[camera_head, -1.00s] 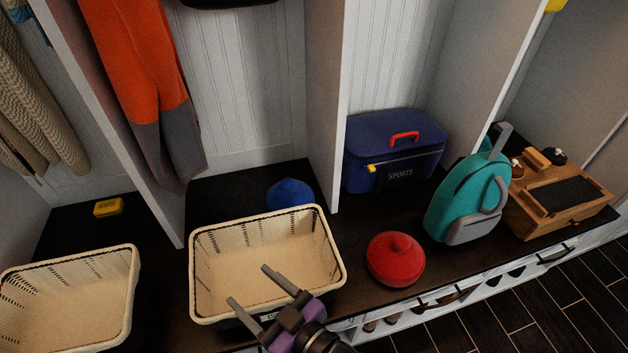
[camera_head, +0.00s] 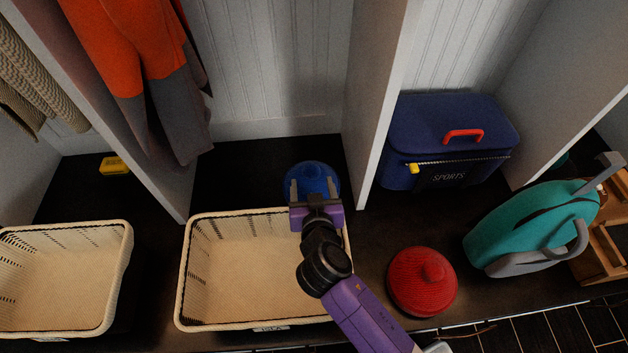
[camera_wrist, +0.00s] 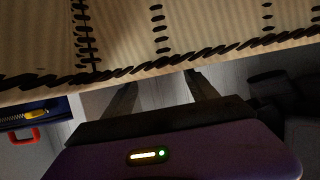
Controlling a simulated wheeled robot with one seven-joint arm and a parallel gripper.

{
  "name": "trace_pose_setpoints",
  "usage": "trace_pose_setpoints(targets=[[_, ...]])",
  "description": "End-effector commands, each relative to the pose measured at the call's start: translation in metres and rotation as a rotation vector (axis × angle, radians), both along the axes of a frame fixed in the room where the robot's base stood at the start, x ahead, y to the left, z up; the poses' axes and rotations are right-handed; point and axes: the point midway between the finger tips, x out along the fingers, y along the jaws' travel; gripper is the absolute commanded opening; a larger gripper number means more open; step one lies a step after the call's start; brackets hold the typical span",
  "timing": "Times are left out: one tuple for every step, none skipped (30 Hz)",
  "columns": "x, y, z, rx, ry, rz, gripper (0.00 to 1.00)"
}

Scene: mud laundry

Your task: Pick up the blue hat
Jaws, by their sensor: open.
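The blue hat (camera_head: 314,172) lies on the dark bench behind the middle cream basket, near the cubby's right divider. My gripper (camera_head: 312,187) reaches over the basket's right rear corner. Its two fingers are apart and overlap the hat's front part in the head view. I cannot tell whether they touch the hat. In the wrist view my gripper (camera_wrist: 160,85) shows both fingers spread, with a basket wall across the top. The hat cannot be made out there.
The middle basket (camera_head: 183,280) stands right under my arm and looks empty. A red hat (camera_head: 422,282) lies to its right. Another basket (camera_head: 125,270) is at left. The divider (camera_head: 385,110) rises close to the blue hat.

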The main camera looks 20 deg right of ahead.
Motion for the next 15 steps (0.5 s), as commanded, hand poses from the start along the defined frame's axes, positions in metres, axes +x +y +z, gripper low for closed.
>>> trace_pose_setpoints(targets=[[0.006,-0.002,-0.003,-0.001,0.0,-0.001,0.67],[0.008,-0.003,-0.004,-0.002,0.001,-0.001,0.67],[0.012,-0.004,-0.005,-0.001,0.0,-0.001,0.67],[0.015,-0.005,-0.006,-0.002,-0.001,-0.001,0.67],[0.017,-0.006,-0.007,-0.002,0.0,0.001,0.67],[0.02,-0.008,-0.008,-0.002,0.0,0.001,0.67],[0.023,-0.01,-0.009,-0.002,0.0,0.001,0.67],[0.026,-0.012,-0.01,-0.002,0.001,0.0,0.67],[0.031,-0.015,-0.011,-0.002,-0.001,-0.001,0.67],[0.035,-0.017,-0.013,-0.001,0.0,-0.001,0.67],[0.039,-0.019,-0.014,-0.002,0.001,0.0,0.67],[0.044,-0.022,-0.016,-0.002,0.001,-0.001,0.67],[0.047,-0.022,-0.019,-0.003,0.001,0.0,0.67],[0.05,-0.023,-0.02,-0.003,0.001,0.001,0.67],[0.054,-0.024,-0.022,-0.003,0.0,0.002,0.67]])
